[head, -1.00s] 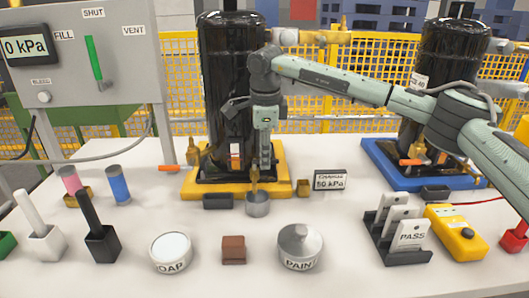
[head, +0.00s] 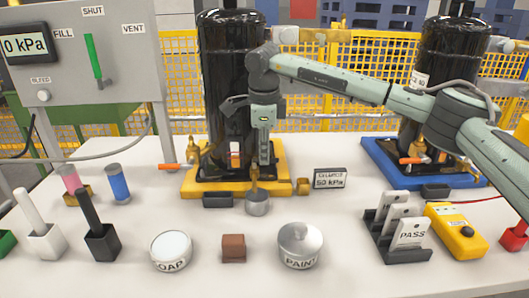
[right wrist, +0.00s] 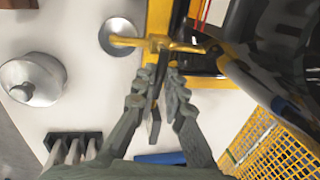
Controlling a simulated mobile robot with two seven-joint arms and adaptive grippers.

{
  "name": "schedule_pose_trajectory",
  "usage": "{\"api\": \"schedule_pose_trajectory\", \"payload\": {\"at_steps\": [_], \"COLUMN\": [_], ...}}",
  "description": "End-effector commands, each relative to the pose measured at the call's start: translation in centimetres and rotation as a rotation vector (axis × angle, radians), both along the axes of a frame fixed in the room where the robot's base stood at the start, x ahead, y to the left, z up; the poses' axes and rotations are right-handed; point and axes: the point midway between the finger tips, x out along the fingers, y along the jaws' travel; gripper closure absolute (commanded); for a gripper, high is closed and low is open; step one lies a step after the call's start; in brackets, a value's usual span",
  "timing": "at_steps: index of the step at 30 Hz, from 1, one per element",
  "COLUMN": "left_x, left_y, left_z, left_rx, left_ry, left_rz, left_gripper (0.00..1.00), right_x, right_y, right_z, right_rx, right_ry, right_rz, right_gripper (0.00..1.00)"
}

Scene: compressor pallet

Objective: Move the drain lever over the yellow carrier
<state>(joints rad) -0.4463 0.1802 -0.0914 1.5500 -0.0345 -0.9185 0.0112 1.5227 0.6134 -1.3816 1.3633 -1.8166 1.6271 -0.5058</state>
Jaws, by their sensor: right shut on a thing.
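The yellow carrier (head: 205,188) is a flat base under a black tank (head: 227,90), left of centre in the head view. A brass drain valve (head: 254,177) stands at its front edge, above a small metal cup (head: 257,205). My right gripper (head: 265,160) points down at the front of the tank, above the carrier. In the right wrist view, the fingers (right wrist: 162,76) are shut on a dark bar, seemingly the drain lever (right wrist: 154,120), beside the brass valve (right wrist: 158,42). The fingers partly hide the bar. My left gripper is not in view.
A second tank stands on a blue carrier (head: 378,160) at right. A grey valve panel (head: 75,60) is at left.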

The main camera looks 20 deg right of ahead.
Motion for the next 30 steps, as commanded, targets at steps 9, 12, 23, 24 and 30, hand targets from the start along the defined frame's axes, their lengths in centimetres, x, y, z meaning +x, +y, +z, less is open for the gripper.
{"api": "schedule_pose_trajectory", "payload": {"at_steps": [9, 12, 23, 24, 30], "left_x": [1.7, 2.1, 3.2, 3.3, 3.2], "left_y": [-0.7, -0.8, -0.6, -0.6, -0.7], "left_z": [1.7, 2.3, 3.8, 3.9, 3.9], "left_rx": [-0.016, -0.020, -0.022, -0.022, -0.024], "left_ry": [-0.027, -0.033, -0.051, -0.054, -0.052], "left_rz": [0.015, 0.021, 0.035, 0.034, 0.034], "left_gripper": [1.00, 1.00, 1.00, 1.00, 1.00], "right_x": [-0.4, -0.6, -0.9, -0.9, -1.0], "right_y": [0.5, 0.7, 1.1, 1.1, 1.3], "right_z": [0.0, 0.0, 0.1, 0.1, 0.1], "right_rx": [0.000, 0.000, 0.002, 0.001, 0.001], "right_ry": [0.000, -0.001, -0.002, -0.002, -0.003], "right_rz": [-0.221, -0.302, -0.540, -0.558, -0.617], "right_gripper": [1.00, 1.00, 1.00, 1.00, 1.00]}}
